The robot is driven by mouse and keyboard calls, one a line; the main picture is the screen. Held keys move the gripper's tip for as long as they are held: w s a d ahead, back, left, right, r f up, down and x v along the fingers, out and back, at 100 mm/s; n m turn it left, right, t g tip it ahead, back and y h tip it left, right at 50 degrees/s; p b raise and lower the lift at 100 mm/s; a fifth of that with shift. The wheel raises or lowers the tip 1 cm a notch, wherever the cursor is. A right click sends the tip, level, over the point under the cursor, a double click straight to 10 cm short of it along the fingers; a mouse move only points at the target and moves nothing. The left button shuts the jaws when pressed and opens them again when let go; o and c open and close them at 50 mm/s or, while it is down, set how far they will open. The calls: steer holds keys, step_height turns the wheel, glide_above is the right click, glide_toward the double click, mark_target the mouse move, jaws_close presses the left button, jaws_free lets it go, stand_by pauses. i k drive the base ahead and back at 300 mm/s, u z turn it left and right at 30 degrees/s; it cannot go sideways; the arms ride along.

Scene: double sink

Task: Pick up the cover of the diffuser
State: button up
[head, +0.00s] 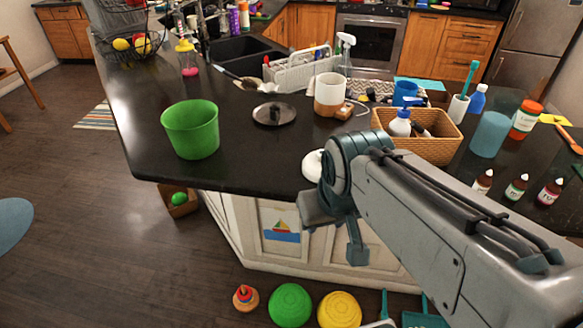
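A white and tan cylinder (329,92) with a cord at its base stands upright on the dark counter (240,165), behind my arm. It looks like the diffuser, with its cover seemingly the white upper part; I cannot make out a seam. A white rounded object (312,165) sits near the counter's front edge, partly hidden by my arm; I cannot tell what it is. My gripper (338,228) hangs in front of the counter edge, apart from the cylinder. Its fingers are seen at an angle, so their opening is unclear. I see nothing held.
A green bin (191,129) and a grey lid (274,113) are left of the cylinder. A wicker basket (447,148) with bottles is to its right, and a white rack (298,70) behind. Small bottles (516,188) stand at right. Toys (290,304) lie on the floor below.

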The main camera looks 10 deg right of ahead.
mark_target(312, 169)
steer(key=u, duration=1.55)
steer(key=k, duration=1)
steer(key=z, duration=1.15)
steer(key=i, duration=1)
